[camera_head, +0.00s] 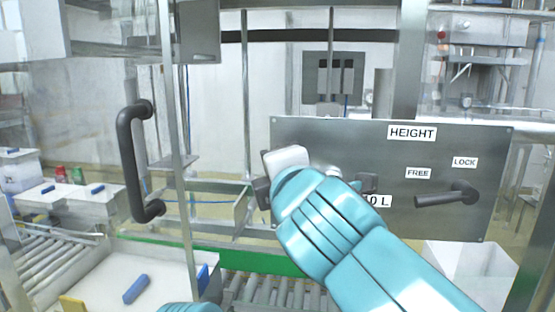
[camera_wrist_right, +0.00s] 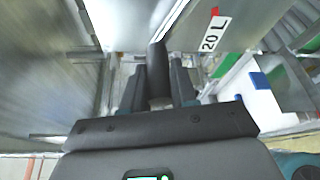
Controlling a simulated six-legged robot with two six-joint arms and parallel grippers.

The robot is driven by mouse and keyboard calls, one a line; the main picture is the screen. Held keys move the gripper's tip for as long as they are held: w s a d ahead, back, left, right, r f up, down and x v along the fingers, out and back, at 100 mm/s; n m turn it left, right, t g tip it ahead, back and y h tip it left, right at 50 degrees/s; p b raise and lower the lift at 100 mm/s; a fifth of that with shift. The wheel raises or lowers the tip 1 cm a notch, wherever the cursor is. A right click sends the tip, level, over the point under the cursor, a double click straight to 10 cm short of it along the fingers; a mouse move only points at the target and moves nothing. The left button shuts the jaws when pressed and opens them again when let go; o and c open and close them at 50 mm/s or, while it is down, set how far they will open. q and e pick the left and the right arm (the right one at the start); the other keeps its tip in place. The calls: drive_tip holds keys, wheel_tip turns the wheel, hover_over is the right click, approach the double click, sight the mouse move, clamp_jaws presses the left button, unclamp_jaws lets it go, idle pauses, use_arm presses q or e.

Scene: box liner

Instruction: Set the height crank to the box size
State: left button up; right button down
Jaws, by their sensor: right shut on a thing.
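The grey metal height panel (camera_head: 300,135) stands ahead with a HEIGHT sign. My right gripper (camera_wrist_right: 158,92) is in front of the panel's left part, shut on the dark crank handle (camera_wrist_right: 157,62), which lies between its fingers in the right wrist view. My right wrist hides most of the crank in the head view. A label ending in "0 L" (camera_head: 378,201) is partly covered. The right wrist view shows a 20 L label (camera_wrist_right: 209,42) with a red mark (camera_wrist_right: 215,12) at its upper end. The black lock lever (camera_head: 445,197) points left, below the FREE label. My left gripper is not in view.
A black door handle (camera_head: 128,160) and a metal post stand to the left. A white bin (camera_head: 470,270) is at lower right.

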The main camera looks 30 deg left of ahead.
drive_tip(key=shift+w+d, duration=0.15)
idle(0.3)
drive_tip(key=c, duration=0.9)
unclamp_jaws()
drive_tip(key=shift+c, duration=0.2)
drive_tip(key=shift+w+d, duration=0.2)
drive_tip(key=shift+s+a, duration=0.15)
drive_tip(key=shift+s, duration=0.2)
drive_tip(key=b+v, duration=0.5)
drive_tip(key=v, duration=1.1)
drive_tip(key=shift+w+d, duration=0.2)
drive_tip(key=shift+w, duration=0.05)
drive_tip(key=shift+s, duration=0.1)
